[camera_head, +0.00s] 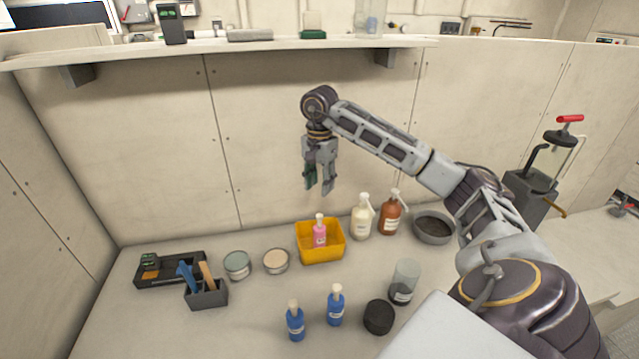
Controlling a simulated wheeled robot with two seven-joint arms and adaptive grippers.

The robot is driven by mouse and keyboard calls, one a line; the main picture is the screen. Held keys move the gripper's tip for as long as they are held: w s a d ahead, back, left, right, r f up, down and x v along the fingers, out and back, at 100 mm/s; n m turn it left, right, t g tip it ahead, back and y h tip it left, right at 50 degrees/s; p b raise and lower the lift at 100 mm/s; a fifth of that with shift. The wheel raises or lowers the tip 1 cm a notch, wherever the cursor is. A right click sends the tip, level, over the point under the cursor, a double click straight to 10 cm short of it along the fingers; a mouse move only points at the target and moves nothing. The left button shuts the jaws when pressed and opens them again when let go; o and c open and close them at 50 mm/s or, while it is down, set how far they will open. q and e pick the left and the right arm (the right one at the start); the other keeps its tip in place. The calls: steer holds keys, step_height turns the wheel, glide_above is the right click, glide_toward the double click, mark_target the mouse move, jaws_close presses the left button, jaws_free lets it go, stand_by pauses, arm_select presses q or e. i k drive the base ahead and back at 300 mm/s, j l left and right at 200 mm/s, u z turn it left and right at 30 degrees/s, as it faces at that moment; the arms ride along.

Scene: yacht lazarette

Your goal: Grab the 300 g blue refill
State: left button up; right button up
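Two blue bottles with pale caps stand upright on the bench at the front, one at left (295,323) and one slightly farther back at right (335,307). Their labels are too small to read, so I cannot tell which is the 300 g refill. My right gripper (320,184) hangs fingers down in the air, well above the bench and behind the bottles in the picture. Its fingers look apart, with nothing clearly held between them; a dark green patch shows at its left finger. My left gripper is not in view.
A yellow bin (320,254) holds a pink bottle (319,232). Cream (362,218) and brown (390,216) bottles stand beside it. A clear cylinder (405,282) and black round item (378,317) stand right of the blue bottles. A shelf (230,45) runs above.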

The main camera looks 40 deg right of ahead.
mark_target(294, 317)
steer(key=z, duration=1.05)
steer(key=k, duration=0.5)
